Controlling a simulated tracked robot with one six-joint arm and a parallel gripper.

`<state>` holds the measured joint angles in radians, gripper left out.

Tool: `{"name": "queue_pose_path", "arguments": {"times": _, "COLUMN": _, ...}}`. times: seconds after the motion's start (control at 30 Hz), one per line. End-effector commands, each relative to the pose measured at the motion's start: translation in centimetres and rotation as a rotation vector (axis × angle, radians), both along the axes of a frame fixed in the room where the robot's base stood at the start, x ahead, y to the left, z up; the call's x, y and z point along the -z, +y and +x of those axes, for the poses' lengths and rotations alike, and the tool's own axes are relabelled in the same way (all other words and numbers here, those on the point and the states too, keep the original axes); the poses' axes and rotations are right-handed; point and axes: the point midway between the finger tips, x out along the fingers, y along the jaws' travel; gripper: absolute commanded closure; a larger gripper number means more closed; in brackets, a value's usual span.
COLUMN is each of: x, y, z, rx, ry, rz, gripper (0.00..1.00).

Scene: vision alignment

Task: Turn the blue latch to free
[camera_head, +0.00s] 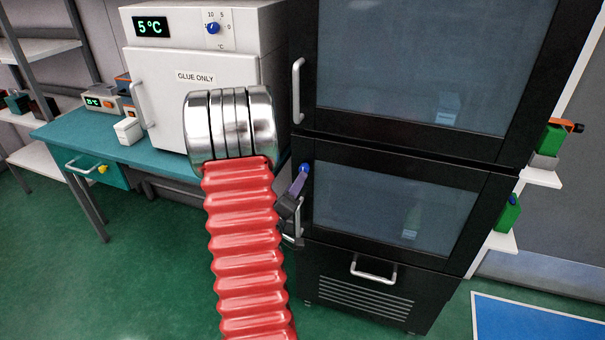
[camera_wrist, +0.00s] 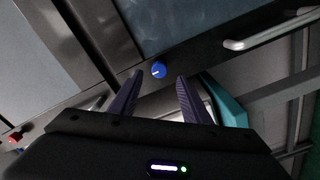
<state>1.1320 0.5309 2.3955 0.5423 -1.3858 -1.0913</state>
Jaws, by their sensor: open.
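The blue latch (camera_head: 305,168) is a small round knob on the left frame of the black cabinet's lower glass door. It also shows in the wrist view as a blue knob (camera_wrist: 159,69) with a short pale mark on its face. My gripper (camera_wrist: 159,77) is open, with one purple finger on each side of the knob in that picture. The knob appears at or just past the fingertips, and I see no contact.
The lower door (camera_head: 390,205) looks closed below a larger upper glass door (camera_head: 425,65). The lower door's silver handle is partly hidden by my arm. Green floor lies in front.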

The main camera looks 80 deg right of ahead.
Motion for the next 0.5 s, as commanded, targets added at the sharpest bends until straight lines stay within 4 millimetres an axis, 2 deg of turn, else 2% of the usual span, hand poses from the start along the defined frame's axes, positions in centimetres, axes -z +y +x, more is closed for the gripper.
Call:
{"name": "queue_pose_path", "arguments": {"times": 0.3, "x": 0.0, "y": -4.8, "z": -0.5, "rx": 0.001, "ry": 0.000, "rz": 0.000, "gripper": 0.57}}
{"name": "queue_pose_path", "arguments": {"times": 0.5, "x": 0.0, "y": -6.3, "z": -0.6, "rx": 0.001, "ry": 0.000, "rz": -0.001, "gripper": 0.57}}
